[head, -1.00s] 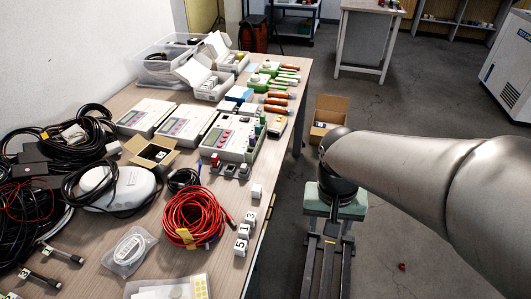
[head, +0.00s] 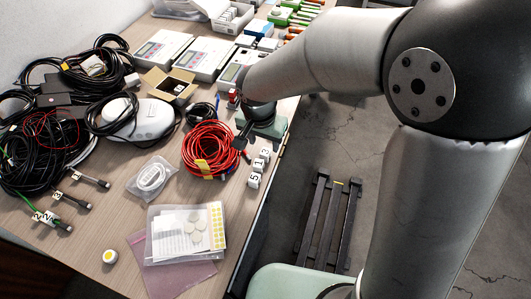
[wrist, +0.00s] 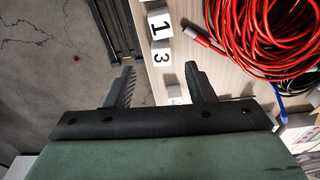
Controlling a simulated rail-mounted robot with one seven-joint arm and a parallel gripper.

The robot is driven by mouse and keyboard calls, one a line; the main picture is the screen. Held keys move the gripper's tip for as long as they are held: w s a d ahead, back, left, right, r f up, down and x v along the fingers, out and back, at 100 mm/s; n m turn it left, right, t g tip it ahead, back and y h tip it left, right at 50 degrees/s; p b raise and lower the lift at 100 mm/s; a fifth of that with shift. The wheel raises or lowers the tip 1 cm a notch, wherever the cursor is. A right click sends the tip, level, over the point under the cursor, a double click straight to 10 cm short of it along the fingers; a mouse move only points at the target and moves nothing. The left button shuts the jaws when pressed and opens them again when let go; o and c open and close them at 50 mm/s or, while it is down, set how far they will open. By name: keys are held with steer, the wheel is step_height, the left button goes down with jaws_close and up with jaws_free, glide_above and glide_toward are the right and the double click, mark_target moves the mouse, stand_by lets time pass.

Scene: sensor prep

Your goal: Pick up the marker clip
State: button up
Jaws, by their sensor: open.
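Small white numbered blocks, which I take to be the marker clips, lie in a row near the table's right edge. In the head view they read 3 (head: 265,153), 1 (head: 259,164) and 5 (head: 254,179). The wrist view shows the 1 block (wrist: 159,22) and the 3 block (wrist: 161,55) beyond my fingertips.
A red cable coil (head: 210,148) lies left of the clips in the head view. Its dark connector end is close to the row. Boxed instruments (head: 205,58) stand farther back. Bare tabletop (head: 110,205) shows at front left, and the floor drops away right of the table.

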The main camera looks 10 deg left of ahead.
mark_target(265, 151)
steer(key=shift+w+f, duration=0.2)
steer(key=shift+f, duration=0.75)
steer(key=shift+w+f, duration=0.25)
steer(key=shift+f, duration=0.7)
steer(key=shift+w+f, duration=0.2)
steer(key=shift+f, duration=0.75)
steer(key=c, duration=1)
